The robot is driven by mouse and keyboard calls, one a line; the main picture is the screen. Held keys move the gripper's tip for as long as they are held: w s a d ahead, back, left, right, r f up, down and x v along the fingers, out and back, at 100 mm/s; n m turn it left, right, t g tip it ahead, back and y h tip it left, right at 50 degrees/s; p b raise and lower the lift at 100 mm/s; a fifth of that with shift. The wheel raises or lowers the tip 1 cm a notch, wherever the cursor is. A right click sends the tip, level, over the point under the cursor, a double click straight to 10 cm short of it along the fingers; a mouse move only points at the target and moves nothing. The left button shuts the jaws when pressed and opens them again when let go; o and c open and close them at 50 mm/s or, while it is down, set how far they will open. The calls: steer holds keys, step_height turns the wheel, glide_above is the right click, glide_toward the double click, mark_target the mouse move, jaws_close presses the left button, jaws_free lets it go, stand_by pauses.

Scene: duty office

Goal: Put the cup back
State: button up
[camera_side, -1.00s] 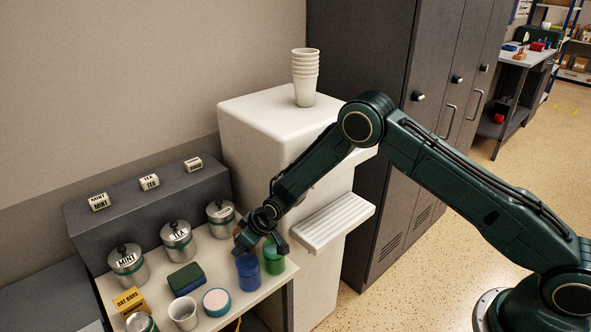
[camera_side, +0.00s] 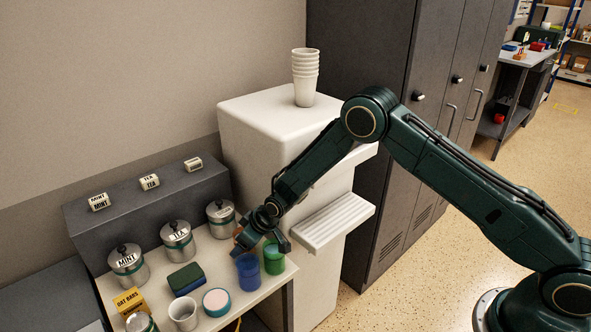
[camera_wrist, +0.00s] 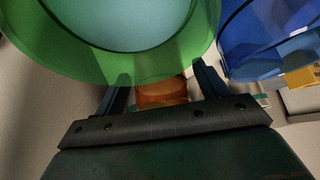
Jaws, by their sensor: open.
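A green cup (camera_side: 274,262) and a blue cup (camera_side: 248,274) stand side by side near the right end of the table. My gripper (camera_side: 262,240) is open just behind and above them. In the wrist view the green cup (camera_wrist: 125,70) fills the top, very close to my open fingers (camera_wrist: 163,85). The blue cup (camera_wrist: 265,45) is at the upper right there. An orange thing (camera_wrist: 162,93) shows between the fingers, mostly hidden. I cannot tell whether the fingers touch the green cup. A pale cup (camera_side: 184,318) stands at the table's front. A stack of pale cups (camera_side: 305,80) stands on the white unit.
Lidded canisters (camera_side: 178,240) line the table's back, below a dark ledge (camera_side: 120,217) with small labelled blocks. A green-and-blue sponge (camera_side: 186,280), a round teal-rimmed item (camera_side: 216,302) and a yellow box (camera_side: 130,301) crowd the front. The white unit (camera_side: 240,160) has a ribbed shelf (camera_side: 325,222).

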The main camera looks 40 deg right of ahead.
steer(key=v, duration=1.1)
stand_by(0.6)
steer(key=s+d+r+m+h, duration=0.1)
steer(key=s+d+r, duration=0.3)
steer(key=s+r, duration=0.5)
steer(key=s+d+r+m, duration=0.1)
steer(key=s+d+r, duration=0.35)
steer(key=r, duration=0.85)
steer(key=s+d+r+m, duration=0.1)
steer(key=s+d+r, duration=0.1)
steer(key=s, duration=0.9)
steer(key=s+d+r+m+h, duration=0.1)
steer(key=s+d+r, duration=0.2)
steer(key=s, duration=0.9)
steer(key=shift+s+m+h, duration=0.3)
steer(key=shift+d, duration=0.1)
